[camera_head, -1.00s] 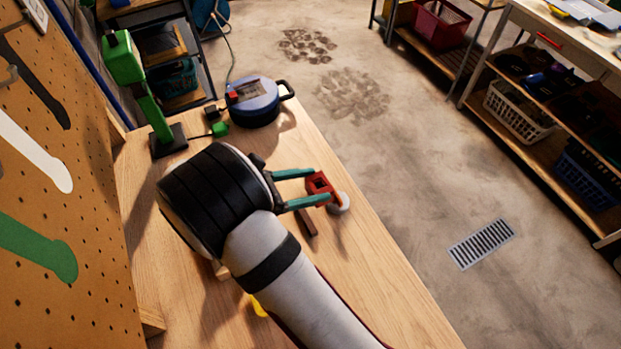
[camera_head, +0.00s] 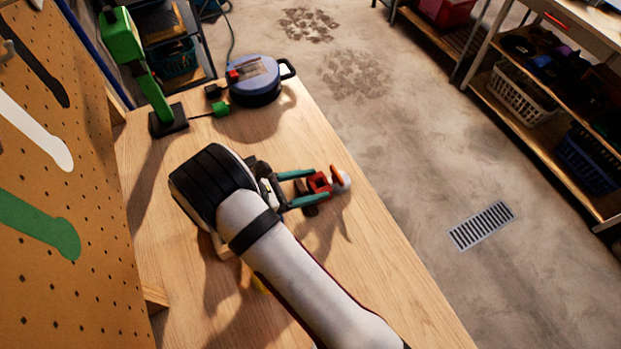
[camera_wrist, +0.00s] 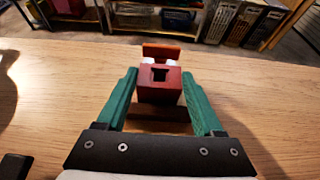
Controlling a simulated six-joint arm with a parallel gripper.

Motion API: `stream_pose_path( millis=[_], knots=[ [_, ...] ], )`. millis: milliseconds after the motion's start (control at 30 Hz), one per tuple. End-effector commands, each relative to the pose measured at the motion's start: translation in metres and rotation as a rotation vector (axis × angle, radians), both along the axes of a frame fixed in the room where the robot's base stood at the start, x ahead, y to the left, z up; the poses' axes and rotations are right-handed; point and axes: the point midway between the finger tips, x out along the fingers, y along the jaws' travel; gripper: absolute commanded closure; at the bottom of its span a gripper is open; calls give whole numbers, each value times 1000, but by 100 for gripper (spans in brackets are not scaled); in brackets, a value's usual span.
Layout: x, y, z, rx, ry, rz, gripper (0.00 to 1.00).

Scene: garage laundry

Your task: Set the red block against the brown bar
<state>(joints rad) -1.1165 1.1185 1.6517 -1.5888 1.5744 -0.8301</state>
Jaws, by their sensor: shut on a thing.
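The red block (camera_head: 318,183), with a square hole in its top, is gripped between the green fingers of my gripper (camera_head: 306,189). In the wrist view the block (camera_wrist: 159,84) sits between both fingertips. A brown strip (camera_wrist: 160,113) under the block in the wrist view looks like that bar. I cannot tell whether block and bar touch, or whether the block rests on the table.
An orange piece (camera_head: 336,176) and a white rounded object (camera_head: 345,182) stand just beyond the block, near the wooden table's (camera_head: 400,270) right edge. A blue cable reel (camera_head: 255,82) and a green tool stand (camera_head: 150,80) are at the back. The table's near right is clear.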

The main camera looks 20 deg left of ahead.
Motion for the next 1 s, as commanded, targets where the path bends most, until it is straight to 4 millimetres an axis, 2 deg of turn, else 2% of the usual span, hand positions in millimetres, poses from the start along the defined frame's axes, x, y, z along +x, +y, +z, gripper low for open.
stream_pose_path(
  millis=[267,300,433,467,733,1000],
  knots=[
    [0,0,-1,0,0,0,86],
    [0,0,-1,0,0,0,26],
    [0,0,-1,0,0,0,2],
    [0,0,-1,0,0,0,0],
    [-4,5,2,2,-2,1,0],
    [-41,42,23,3,-2,3,0]
  ],
)
